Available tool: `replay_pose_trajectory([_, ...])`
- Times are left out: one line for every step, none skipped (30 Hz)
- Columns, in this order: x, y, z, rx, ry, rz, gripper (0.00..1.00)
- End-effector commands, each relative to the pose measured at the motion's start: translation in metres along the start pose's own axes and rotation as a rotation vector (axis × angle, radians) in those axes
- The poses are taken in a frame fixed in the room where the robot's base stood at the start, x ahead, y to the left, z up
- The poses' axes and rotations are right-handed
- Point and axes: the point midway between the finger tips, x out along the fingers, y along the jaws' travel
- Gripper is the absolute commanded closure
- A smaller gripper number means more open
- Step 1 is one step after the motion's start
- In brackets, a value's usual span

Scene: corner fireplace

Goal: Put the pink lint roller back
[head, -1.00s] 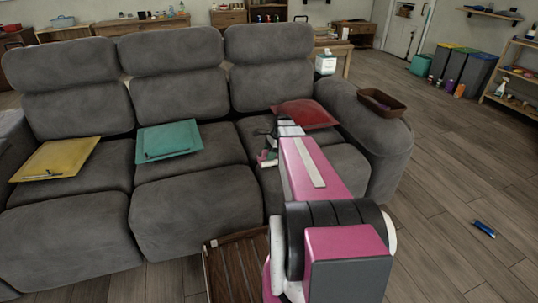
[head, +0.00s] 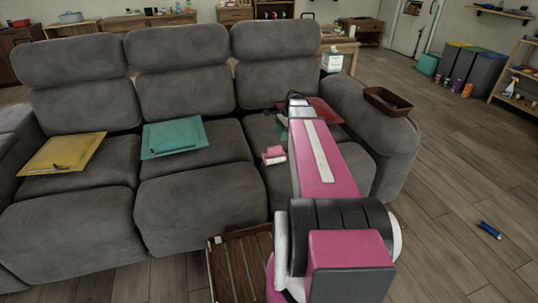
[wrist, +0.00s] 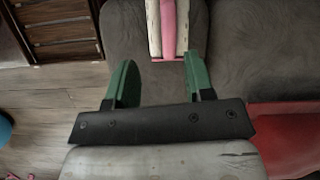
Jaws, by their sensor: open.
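The pink lint roller (head: 273,155) lies on the right seat cushion of the grey sofa (head: 200,195), near that cushion's left side. In the wrist view a pink-and-white thing (wrist: 168,28), which looks like the roller, lies at the top just beyond the fingertips; its far end is cut off. My gripper (wrist: 160,62) is open, with its two green fingers apart and nothing between them. In the head view my gripper (head: 282,124) is behind and right of the roller, partly hidden by my arm.
A brown tray (head: 388,101) sits on the right armrest. A brown slatted piece (head: 240,262) stands before the sofa. Floor at right is mostly clear.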

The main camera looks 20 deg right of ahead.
Motion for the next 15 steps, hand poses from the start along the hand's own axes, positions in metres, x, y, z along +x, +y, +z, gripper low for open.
replay_pose_trajectory([0.011,0.013,0.015,-0.073,0.017,0.009,0.52])
replay_pose_trajectory([0.019,0.019,0.022,-0.128,0.031,0.017,0.52])
replay_pose_trajectory([0.029,0.029,0.033,-0.212,0.051,0.027,0.52])
replay_pose_trajectory([0.037,0.036,0.042,-0.283,0.069,0.037,0.52])
replay_pose_trajectory([0.046,0.044,0.051,-0.358,0.085,0.048,0.52])
replay_pose_trajectory([0.057,0.056,0.062,-0.46,0.108,0.065,0.52])
replay_pose_trajectory([0.064,0.065,0.07,-0.54,0.127,0.078,0.52])
replay_pose_trajectory([0.072,0.074,0.079,-0.623,0.143,0.093,0.52])
replay_pose_trajectory([0.081,0.086,0.09,-0.734,0.165,0.114,0.52])
replay_pose_trajectory([0.088,0.095,0.097,-0.816,0.18,0.132,0.52])
replay_pose_trajectory([0.093,0.103,0.104,-0.897,0.195,0.148,0.52])
replay_pose_trajectory([0.101,0.114,0.113,-0.998,0.212,0.171,0.52])
replay_pose_trajectory([0.105,0.121,0.118,-1.069,0.224,0.189,0.52])
replay_pose_trajectory([0.109,0.128,0.123,-1.134,0.233,0.204,0.52])
replay_pose_trajectory([0.113,0.135,0.129,-1.212,0.245,0.224,0.52])
